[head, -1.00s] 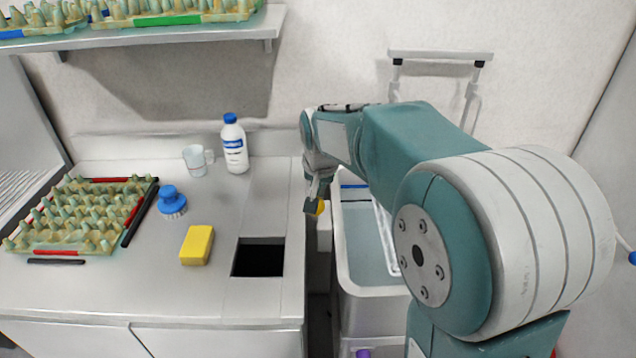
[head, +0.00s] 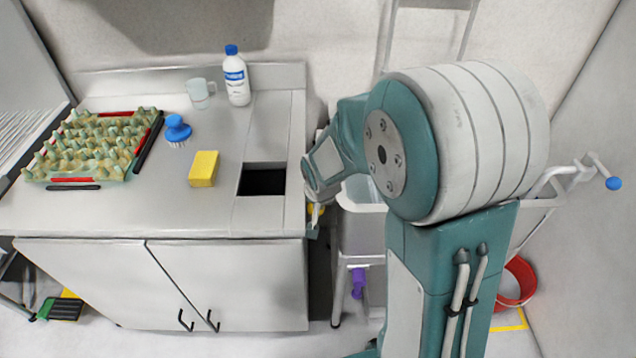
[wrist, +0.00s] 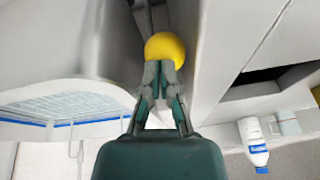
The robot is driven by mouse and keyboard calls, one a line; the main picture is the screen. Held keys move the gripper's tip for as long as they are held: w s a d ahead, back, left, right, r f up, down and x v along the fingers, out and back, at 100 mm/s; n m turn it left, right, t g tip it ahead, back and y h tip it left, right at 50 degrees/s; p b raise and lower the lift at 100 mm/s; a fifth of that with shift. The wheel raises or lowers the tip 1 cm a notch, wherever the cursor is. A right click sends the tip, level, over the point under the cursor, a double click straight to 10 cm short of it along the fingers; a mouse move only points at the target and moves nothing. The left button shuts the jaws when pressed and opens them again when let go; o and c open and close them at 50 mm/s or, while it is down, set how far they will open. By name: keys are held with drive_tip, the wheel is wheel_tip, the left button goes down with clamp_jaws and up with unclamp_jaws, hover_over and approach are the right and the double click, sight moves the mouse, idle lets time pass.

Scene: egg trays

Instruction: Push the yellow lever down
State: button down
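The yellow lever's round knob (wrist: 165,49) shows in the wrist view, just beyond my fingertips, in the gap beside the counter. Whether the tips touch the knob cannot be told. In the head view, my gripper (head: 312,231) is a small dark shape at the counter's edge.
The counter (head: 130,212) has an egg tray (head: 92,152), blue brush (head: 177,129), yellow sponge (head: 203,168), mug (head: 200,92), bottle (head: 236,78) and square opening (head: 262,180). A pale bin (head: 362,228) stands close right of the gap. A red bucket (head: 517,283) is at right.

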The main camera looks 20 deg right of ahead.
drive_tip(key=shift+s+a+f, duration=0.1)
drive_tip(key=shift+s+f, duration=0.15)
drive_tip(key=shift+f, duration=0.35)
drive_tip(key=shift+s+d+f, duration=0.1)
drive_tip(key=shift+s+f, duration=0.1)
drive_tip(key=shift+f, duration=0.45)
drive_tip(key=shift+s+a+f, duration=0.1)
drive_tip(key=shift+s+f, duration=0.15)
drive_tip(key=shift+f, duration=0.35)
wheel_tip(320, 180, up, 5)
drive_tip(key=s+a+r, duration=0.1)
drive_tip(key=s, duration=0.8)
drive_tip(key=shift+a+r, duration=0.15)
drive_tip(key=shift+a, duration=0.05)
drive_tip(key=shift+s+a, duration=0.1)
